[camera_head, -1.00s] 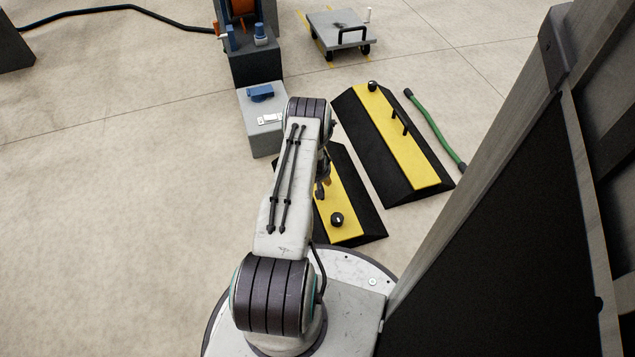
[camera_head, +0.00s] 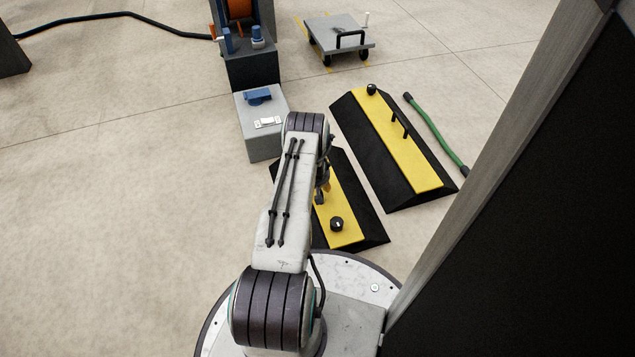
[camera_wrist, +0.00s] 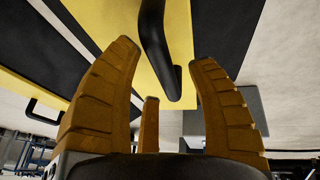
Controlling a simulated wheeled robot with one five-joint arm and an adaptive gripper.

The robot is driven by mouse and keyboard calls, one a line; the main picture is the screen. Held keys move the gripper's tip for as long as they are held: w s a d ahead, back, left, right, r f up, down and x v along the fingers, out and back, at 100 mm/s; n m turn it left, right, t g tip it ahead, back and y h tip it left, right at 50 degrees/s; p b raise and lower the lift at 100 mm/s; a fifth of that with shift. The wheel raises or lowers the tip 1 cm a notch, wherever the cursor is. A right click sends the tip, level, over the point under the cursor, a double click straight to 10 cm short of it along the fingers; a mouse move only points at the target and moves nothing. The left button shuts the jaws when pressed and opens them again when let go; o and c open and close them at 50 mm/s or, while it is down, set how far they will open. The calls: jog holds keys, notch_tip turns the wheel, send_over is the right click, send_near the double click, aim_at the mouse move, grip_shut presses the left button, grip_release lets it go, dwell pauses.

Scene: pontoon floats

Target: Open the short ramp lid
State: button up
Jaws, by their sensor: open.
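The short ramp (camera_head: 366,236) is black with a yellow lid (camera_head: 349,231) and a black knob (camera_head: 337,223). My arm hides its far left part in the head view. My gripper (camera_head: 323,182) is low over this lid, partly hidden by my arm. In the wrist view the orange fingers of my gripper (camera_wrist: 165,58) are spread apart. A black bar handle (camera_wrist: 155,45) on the yellow lid (camera_wrist: 115,25) shows between and beyond the fingertips. I cannot tell whether any finger touches it.
The longer ramp (camera_head: 377,158) with its yellow lid and black handle (camera_head: 398,123) lies just to the right. A green hose (camera_head: 434,132) lies beyond it. A grey box (camera_head: 263,145) stands at the back left, and a flat cart (camera_head: 338,42) farther back.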

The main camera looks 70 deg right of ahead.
grip_shut()
dwell(0.4)
